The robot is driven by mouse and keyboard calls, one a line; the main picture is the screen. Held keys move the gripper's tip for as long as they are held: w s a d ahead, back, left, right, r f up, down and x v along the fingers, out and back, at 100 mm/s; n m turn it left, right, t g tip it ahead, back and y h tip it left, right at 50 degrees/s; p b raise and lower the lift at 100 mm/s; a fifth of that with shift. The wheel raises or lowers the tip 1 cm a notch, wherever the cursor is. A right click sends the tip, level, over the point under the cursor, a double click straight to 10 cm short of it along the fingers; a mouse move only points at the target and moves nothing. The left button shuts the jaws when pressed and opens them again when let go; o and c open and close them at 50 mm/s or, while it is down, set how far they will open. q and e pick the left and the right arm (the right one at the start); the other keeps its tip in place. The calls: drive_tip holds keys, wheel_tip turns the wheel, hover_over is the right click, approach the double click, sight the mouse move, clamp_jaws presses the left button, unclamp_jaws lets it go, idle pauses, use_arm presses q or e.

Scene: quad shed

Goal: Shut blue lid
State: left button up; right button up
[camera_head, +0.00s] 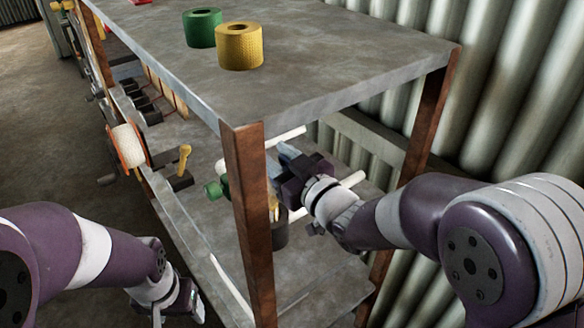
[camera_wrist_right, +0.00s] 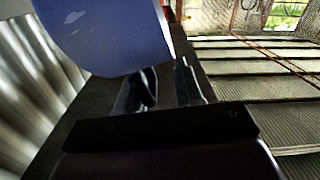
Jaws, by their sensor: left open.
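A blue lid (camera_wrist_right: 105,35) fills the upper left of the right wrist view as a smooth rounded panel, close to the fingers. In the head view a small pale-blue piece (camera_head: 287,153) shows beside my right gripper (camera_head: 285,178), inside the shelf's middle level. It may be the same lid. The right gripper (camera_wrist_right: 163,88) appears just below the lid's lower edge in the wrist view. Whether it touches the lid, and whether its jaws are closed, is unclear. My left gripper (camera_head: 183,302) is low at the shelf's front left side, open and away from the lid.
The metal shelf's top (camera_head: 330,75) holds a green roll (camera_head: 202,28) and a yellow roll (camera_head: 240,46). A rusty corner post (camera_head: 250,215) stands in front of my right gripper. An orange-rimmed reel (camera_head: 128,146) is at the left. A corrugated wall (camera_head: 525,110) lies behind.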

drive_tip(key=p+v, duration=0.1)
drive_tip(key=v, duration=1.1)
drive_tip(key=shift+f, duration=0.2)
